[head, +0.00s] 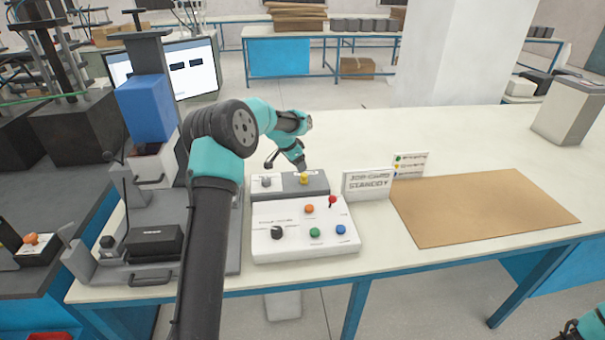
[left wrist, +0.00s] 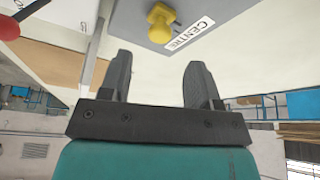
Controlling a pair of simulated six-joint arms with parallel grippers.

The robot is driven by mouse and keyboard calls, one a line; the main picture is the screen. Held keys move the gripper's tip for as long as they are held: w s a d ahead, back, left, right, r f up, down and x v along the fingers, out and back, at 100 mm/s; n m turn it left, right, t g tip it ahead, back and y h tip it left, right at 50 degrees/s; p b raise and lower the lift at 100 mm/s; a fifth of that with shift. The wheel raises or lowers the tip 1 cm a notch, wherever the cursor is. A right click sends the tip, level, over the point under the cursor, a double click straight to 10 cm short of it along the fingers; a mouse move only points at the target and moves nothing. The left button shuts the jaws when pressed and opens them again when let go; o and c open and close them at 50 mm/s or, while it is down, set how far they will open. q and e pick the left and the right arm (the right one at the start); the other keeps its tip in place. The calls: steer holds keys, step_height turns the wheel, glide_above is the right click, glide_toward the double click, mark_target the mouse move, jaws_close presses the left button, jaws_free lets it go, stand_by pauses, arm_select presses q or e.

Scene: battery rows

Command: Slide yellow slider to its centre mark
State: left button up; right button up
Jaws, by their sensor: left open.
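The yellow slider (head: 305,178) is a small knob on the dark grey box behind the white control panel. In the left wrist view the yellow slider (left wrist: 161,15) stands on the grey surface, beside a white label (left wrist: 190,34) reading CENTRE. My left gripper (head: 301,166) is just behind and above the slider in the head view. In the left wrist view its two fingers (left wrist: 158,78) are open with nothing between them, and the slider is apart from them, beyond the fingertips. Of my right arm, only a small part shows at the lower right corner of the head view; its gripper is not seen.
The white panel (head: 285,248) carries a black knob, several coloured buttons and a red-tipped lever (head: 332,201). A grey knob (head: 266,181) sits left of the slider. A standing sign (head: 366,184) and a brown mat (head: 480,207) lie to the right.

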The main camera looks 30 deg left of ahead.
mark_target(304, 174)
arm_select(q)
steer(key=x, duration=0.6)
steer(key=shift+r, duration=0.1)
jaws_close()
stand_by(0.4)
